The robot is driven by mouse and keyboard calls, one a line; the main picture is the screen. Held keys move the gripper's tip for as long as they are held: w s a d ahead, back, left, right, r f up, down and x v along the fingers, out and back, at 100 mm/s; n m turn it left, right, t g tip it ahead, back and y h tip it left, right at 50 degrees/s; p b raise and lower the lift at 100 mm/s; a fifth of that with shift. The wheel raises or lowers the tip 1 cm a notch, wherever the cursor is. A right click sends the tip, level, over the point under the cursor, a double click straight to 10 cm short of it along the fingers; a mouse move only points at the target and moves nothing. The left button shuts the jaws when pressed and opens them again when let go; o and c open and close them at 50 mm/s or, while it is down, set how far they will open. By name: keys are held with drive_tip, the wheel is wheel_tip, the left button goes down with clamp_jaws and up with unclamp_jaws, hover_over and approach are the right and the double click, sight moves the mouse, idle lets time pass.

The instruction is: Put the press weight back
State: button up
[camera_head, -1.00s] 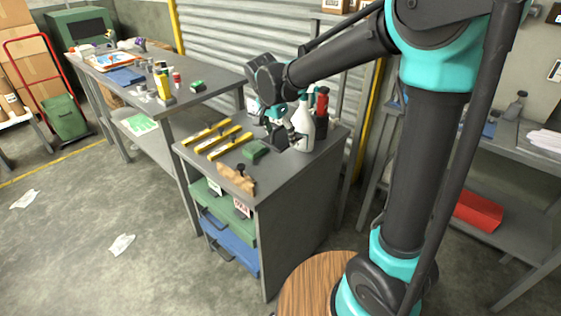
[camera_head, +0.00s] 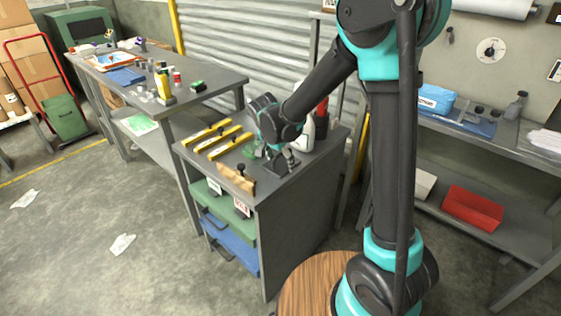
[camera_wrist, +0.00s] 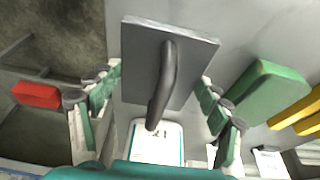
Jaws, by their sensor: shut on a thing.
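The press weight is a dark grey flat plate with a black curved handle. It shows in the wrist view (camera_wrist: 190,60), between the fingers, and in the head view (camera_head: 284,166) below the gripper at the right part of the grey cabinet's top (camera_head: 225,187). My gripper (camera_wrist: 160,74) is shut on the weight; its green-padded fingers lie on both sides of it. In the head view my gripper (camera_head: 280,150) points down over the cabinet. I cannot tell whether the plate touches the top.
A green block (camera_wrist: 265,92) lies right of the weight in the wrist view. A white spray bottle (camera_head: 303,132) stands behind the gripper. A red bin (camera_head: 472,208) sits on the right shelf.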

drive_tip(key=o, duration=1.8)
drive_tip(key=shift+f, duration=0.1)
drive_tip(key=shift+o, duration=0.2)
drive_tip(key=v, duration=1.2)
drive_tip(key=s+d+f+n+y, duration=0.1)
drive_tip(key=s+d+f+n, duration=0.15)
drive_tip(key=d, duration=0.55)
drive_tip(key=s+d+f+n, duration=0.1)
drive_tip(key=s+d+f, duration=0.15)
drive_tip(key=d, duration=0.55)
drive_tip(key=s+d+f+n+t+y, duration=0.1)
drive_tip(key=s+d+f+n, duration=0.3)
drive_tip(key=s+d, duration=0.6)
wheel_tip(320, 180, down, 2)
drive_tip(key=shift+s+f+t, duration=0.2)
drive_tip(key=shift+s+t, duration=0.1)
drive_tip(key=shift+s, duration=0.3)
